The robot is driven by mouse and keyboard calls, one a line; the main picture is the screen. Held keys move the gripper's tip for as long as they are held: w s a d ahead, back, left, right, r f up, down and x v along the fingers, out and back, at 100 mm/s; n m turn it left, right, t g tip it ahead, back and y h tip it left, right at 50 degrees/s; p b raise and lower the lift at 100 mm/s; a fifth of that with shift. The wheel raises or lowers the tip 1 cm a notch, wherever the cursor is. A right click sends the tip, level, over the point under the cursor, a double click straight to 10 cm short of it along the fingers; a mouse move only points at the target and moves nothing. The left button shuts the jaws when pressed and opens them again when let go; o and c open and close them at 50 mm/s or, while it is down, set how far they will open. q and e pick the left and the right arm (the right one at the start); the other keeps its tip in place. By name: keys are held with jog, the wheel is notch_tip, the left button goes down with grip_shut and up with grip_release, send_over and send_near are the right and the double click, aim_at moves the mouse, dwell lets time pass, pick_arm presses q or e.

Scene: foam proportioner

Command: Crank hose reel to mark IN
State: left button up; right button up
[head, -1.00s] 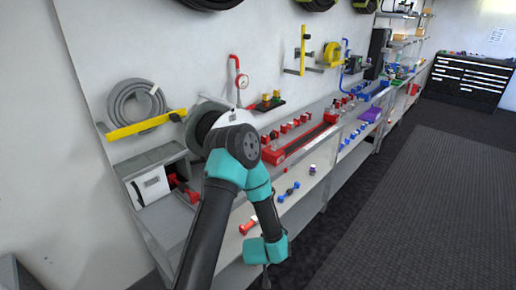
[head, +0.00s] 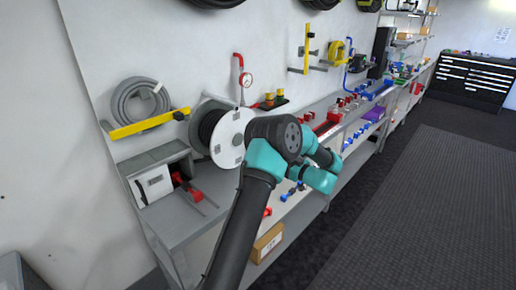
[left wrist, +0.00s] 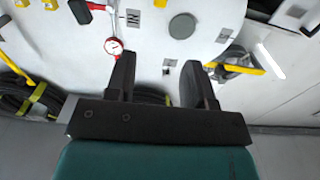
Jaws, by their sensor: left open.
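The hose reel (head: 232,138) is mounted on the wall behind the bench, with a white disc face and dark hose wound behind it. The disc carries small grey square marks. In the left wrist view, a grey mark (left wrist: 133,18) with dark lettering, partly readable as "N", shows on the white face. A round grey part (left wrist: 182,26) is nearby; I cannot tell if it is the crank knob. My left gripper (left wrist: 157,85) is open with nothing between its fingers, apart from the reel. In the head view its fingers are hidden behind my arm. My right gripper is not in view.
A yellow bracket (head: 150,123) with coiled grey hose is at left. A grey cabinet (head: 160,175) stands on the bench below. A cardboard box (head: 267,243) is on the lower shelf.

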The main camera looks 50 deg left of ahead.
pick_arm(q)
jog(key=a, duration=1.7)
jog(key=shift+s+a, duration=0.15)
jog(key=shift+s, duration=0.25)
grip_shut()
